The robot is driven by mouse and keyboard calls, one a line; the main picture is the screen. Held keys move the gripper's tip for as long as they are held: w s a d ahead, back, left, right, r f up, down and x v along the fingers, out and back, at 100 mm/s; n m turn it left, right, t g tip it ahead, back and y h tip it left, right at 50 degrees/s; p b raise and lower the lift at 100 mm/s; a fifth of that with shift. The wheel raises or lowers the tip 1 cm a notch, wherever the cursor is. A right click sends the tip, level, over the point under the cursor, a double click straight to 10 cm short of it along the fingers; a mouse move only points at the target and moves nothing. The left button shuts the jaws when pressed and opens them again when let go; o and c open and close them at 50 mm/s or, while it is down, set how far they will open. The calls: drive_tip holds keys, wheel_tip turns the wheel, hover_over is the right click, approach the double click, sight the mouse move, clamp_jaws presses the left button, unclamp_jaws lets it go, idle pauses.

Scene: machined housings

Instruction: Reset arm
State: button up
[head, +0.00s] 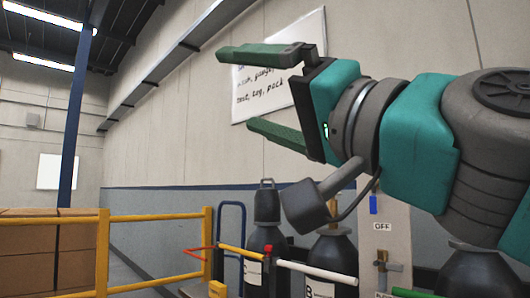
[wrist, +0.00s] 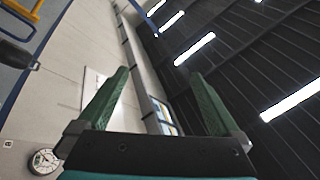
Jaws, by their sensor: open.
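My gripper (head: 262,92) is raised high in the head view, in front of the wall, pointing left. Its two green fingers are spread wide apart with nothing between them. In the wrist view the gripper (wrist: 165,97) also shows open and empty, with the ceiling and wall behind it. My teal and grey arm reaches in from the right of the head view. No machined housing is in view.
Dark gas cylinders (head: 265,240) stand below my arm. A yellow railing (head: 150,217) is at the left, with brown boxes (head: 40,250) behind it. A whiteboard (head: 262,100) hangs on the wall behind the gripper. A clock (wrist: 44,161) shows in the wrist view. The air around the fingers looks clear.

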drive_tip(key=w+a+f+n+g+h, duration=0.1)
drive_tip(key=w+a+f+g+h, duration=0.15)
drive_tip(key=f, duration=0.65)
drive_tip(key=w+a+f+n+g+h, duration=0.1)
drive_tip(key=w+a+f+h, duration=0.15)
drive_tip(key=f, duration=0.55)
wheel_tip(320, 180, down, 22)
drive_tip(key=w+d+f+g+h, duration=0.1)
drive_tip(key=w+d+g+h, duration=0.1)
drive_tip(key=d+g+h, duration=0.15)
drive_tip(key=s+d+f+m+g+h, duration=0.1)
drive_tip(key=s+d+f+g+h, duration=0.15)
drive_tip(key=f, duration=0.45)
drive_tip(key=s+d+f+g+h, duration=0.2)
drive_tip(key=s+d+f, duration=0.15)
drive_tip(key=f, duration=0.35)
drive_tip(key=s+d+f+m+g+h, duration=0.1)
drive_tip(key=s+d+f+g+h, duration=0.2)
drive_tip(key=s+d+f+g, duration=0.3)
drive_tip(key=s+d+f, duration=0.4)
drive_tip(key=s+d, duration=0.1)
drive_tip(key=shift+s+f+m, duration=0.25)
drive_tip(key=shift+s+m, duration=0.05)
drive_tip(key=shift+s, duration=0.05)
